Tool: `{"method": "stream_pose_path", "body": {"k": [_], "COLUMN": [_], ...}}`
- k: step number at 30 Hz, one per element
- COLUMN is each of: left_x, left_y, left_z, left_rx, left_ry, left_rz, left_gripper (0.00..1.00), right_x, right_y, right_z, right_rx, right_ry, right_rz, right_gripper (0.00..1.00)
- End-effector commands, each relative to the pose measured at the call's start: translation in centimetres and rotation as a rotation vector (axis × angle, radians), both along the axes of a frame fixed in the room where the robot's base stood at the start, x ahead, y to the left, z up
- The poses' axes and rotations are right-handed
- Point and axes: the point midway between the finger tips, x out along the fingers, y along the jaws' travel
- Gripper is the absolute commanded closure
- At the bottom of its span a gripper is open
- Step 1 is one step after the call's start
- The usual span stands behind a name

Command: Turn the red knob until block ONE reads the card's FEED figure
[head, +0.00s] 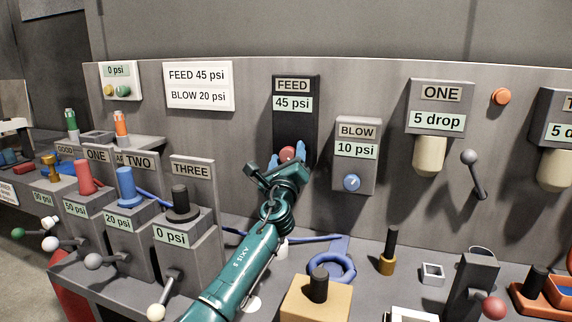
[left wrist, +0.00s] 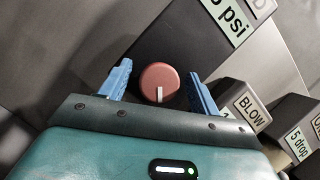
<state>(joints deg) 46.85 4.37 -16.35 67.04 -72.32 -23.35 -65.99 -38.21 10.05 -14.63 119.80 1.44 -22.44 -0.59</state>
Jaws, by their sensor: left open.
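The red knob (head: 287,154) sits low on the black FEED panel (head: 292,130), whose display reads 45 psi. In the left wrist view the red knob (left wrist: 159,76) has a white mark at its lower edge. My left gripper (head: 286,156) is open, with one blue finger on each side of the knob. Small gaps show between fingers and knob in the left wrist view (left wrist: 162,85). The card (head: 199,86) reads FEED 45 psi and BLOW 20 psi. Block ONE (head: 92,200), at the left with a red cone on top, seems to read 50 psi. My right gripper is out of view.
The BLOW panel (head: 356,155) with a blue knob reads 10 psi, close right of my gripper. Block TWO (head: 132,235) reads 20 psi and block THREE (head: 191,245) reads 0 psi. A blue ring (head: 331,268) and a yellow block (head: 316,301) lie on the bench.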

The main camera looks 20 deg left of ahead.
Motion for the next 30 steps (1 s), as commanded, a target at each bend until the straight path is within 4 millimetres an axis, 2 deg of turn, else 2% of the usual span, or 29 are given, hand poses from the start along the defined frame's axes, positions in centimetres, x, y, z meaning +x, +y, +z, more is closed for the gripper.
{"method": "stream_pose_path", "body": {"k": [5, 15, 21, 30], "left_x": [-1.5, -8.0, -11.0, -12.2], "left_y": [-0.3, -1.5, -2.0, -2.3], "left_z": [-0.6, -3.0, -4.0, -4.3], "left_rx": [0.0, -0.001, 0.0, 0.001], "left_ry": [0.002, 0.003, 0.002, 0.002], "left_rz": [-0.001, -0.002, -0.001, 0.001], "left_gripper": [0.37, 0.37, 0.37, 0.37], "right_x": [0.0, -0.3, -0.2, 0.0], "right_y": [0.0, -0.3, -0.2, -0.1], "right_z": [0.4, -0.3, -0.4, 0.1], "right_rx": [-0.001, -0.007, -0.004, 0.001], "right_ry": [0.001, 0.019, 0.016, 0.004], "right_rz": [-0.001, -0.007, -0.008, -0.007], "right_gripper": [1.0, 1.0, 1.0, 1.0]}}
